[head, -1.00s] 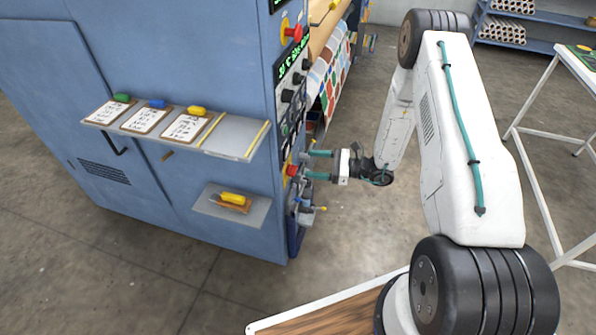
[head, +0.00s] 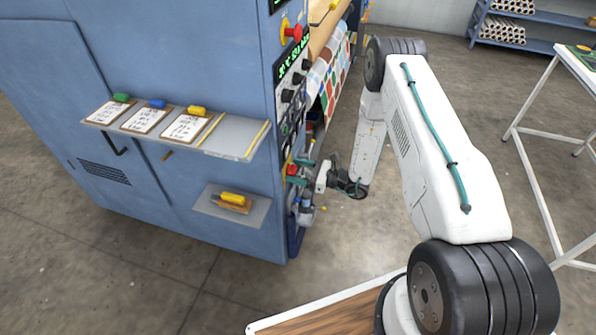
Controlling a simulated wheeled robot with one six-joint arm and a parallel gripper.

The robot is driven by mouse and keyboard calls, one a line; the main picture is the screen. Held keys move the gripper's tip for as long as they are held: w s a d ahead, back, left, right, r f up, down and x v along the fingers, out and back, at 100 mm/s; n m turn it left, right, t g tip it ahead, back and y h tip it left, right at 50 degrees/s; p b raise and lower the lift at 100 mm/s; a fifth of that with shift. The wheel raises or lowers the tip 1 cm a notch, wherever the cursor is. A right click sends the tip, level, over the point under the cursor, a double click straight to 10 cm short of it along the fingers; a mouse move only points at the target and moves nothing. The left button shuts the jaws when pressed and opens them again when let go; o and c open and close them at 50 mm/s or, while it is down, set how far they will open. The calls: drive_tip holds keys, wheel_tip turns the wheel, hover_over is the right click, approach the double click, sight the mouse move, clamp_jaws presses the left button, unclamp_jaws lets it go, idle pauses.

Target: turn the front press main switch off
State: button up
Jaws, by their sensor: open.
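The blue front press (head: 180,60) has a control face on its right side. A red knob on a yellow plate (head: 291,169), low on that face, looks like the main switch. It is small and partly covered, so I cannot read which way it is turned. My gripper (head: 297,171) is open, with its teal fingertips above and below the red knob. I cannot tell whether they touch it.
Another red knob on yellow (head: 296,33) sits higher on the same face, above several black knobs. A shelf with clipboards (head: 230,137) and a lower shelf (head: 258,213) stick out from the press.

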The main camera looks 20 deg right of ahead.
drive_tip(key=shift+c, duration=0.3)
drive_tip(key=c, duration=0.9)
drive_tip(key=shift+c, duration=0.2)
drive_tip(key=shift+s+a+f+n, duration=0.1)
drive_tip(key=shift+n, duration=4.4)
drive_tip(key=shift+s+f+n, duration=0.1)
drive_tip(key=shift+n, duration=4.4)
drive_tip(key=shift+o, duration=0.2)
drive_tip(key=o, duration=1)
drive_tip(key=shift+c, duration=0.2)
